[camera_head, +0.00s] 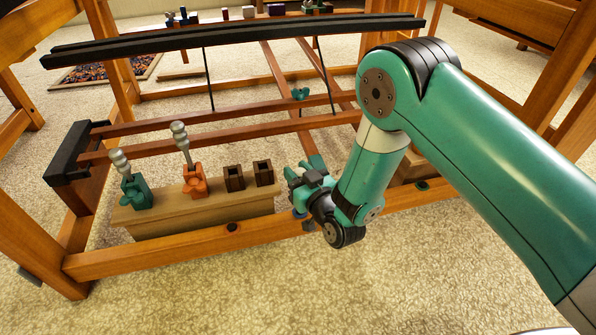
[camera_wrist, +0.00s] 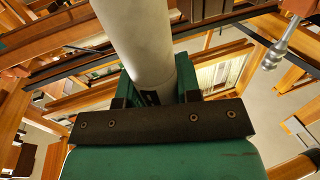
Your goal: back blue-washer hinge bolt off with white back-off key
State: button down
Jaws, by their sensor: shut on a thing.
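My gripper (camera_head: 308,182) is low over the front rail of the loom frame, right of the tool rack. In the wrist view its jaws (camera_wrist: 152,97) are shut on a thick pale grey-white shaft (camera_wrist: 138,35), which looks like the white back-off key. In the head view the held key is mostly hidden by my gripper. A small blue patch (camera_head: 299,213), seemingly the blue washer, shows on the front rail just below my gripper. The hinge bolt itself cannot be made out clearly, nor whether the key touches it.
The tan rack (camera_head: 205,217) holds a silver-topped key in a green holder (camera_head: 136,194), another in an orange holder (camera_head: 195,181), and two brown holders (camera_head: 234,178). Dark bolts sit along the front rail (camera_head: 165,248). Black bars (camera_head: 240,36) span above. Carpet in front is clear.

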jog(key=shift+s+f, duration=0.1)
jog(key=shift+f, duration=0.05)
jog(key=shift+r+p, duration=2.65)
jog(key=shift+r, duration=0.5)
